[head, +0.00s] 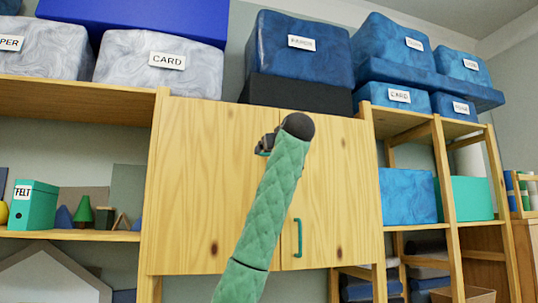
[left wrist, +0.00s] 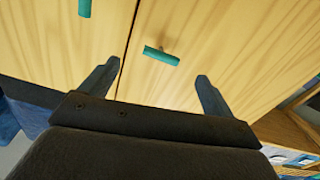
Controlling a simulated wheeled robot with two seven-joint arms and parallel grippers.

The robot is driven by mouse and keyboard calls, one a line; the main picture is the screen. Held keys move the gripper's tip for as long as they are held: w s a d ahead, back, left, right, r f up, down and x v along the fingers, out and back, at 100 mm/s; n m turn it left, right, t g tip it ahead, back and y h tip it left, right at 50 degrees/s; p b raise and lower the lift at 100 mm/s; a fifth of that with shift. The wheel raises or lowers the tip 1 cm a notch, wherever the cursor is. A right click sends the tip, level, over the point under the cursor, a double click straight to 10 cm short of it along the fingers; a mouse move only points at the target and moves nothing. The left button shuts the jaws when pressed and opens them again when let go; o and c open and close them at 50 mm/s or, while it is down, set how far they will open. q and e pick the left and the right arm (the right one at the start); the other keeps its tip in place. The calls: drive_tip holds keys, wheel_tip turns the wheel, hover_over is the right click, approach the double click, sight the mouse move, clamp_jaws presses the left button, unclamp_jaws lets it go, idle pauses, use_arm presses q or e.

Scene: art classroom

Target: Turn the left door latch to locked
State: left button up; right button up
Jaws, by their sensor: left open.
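The left cabinet door (head: 205,190) is closed beside the right door (head: 340,190). In the left wrist view, which appears upside down, a short teal latch bar (left wrist: 161,55) lies nearly crosswise, slightly tilted, on the left door beside the door seam. In the head view the latch is mostly or wholly hidden by my arm and gripper. My left gripper (head: 267,143) is in front of the upper doors near the seam. In the wrist view its fingers (left wrist: 158,72) are spread and empty, with the latch just beyond and between the tips. My right gripper is not in view.
A green vertical handle (head: 298,238) is on the right door, low near the seam. A black box (head: 290,93) and a blue box (head: 300,55) stand on the cabinet. Open shelves (head: 75,234) flank it with a green FELT binder (head: 35,205) and grey boxes.

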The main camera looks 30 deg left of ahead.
sight(267, 154)
use_arm(q)
drive_tip(key=shift+p+x, duration=2.3)
drive_tip(key=shift+x, duration=1.4)
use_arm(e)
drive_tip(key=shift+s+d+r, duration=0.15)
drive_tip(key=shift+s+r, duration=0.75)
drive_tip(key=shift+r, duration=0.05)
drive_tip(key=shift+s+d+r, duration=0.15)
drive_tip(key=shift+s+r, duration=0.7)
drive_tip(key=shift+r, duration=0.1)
use_arm(q)
drive_tip(key=shift+a, duration=0.1)
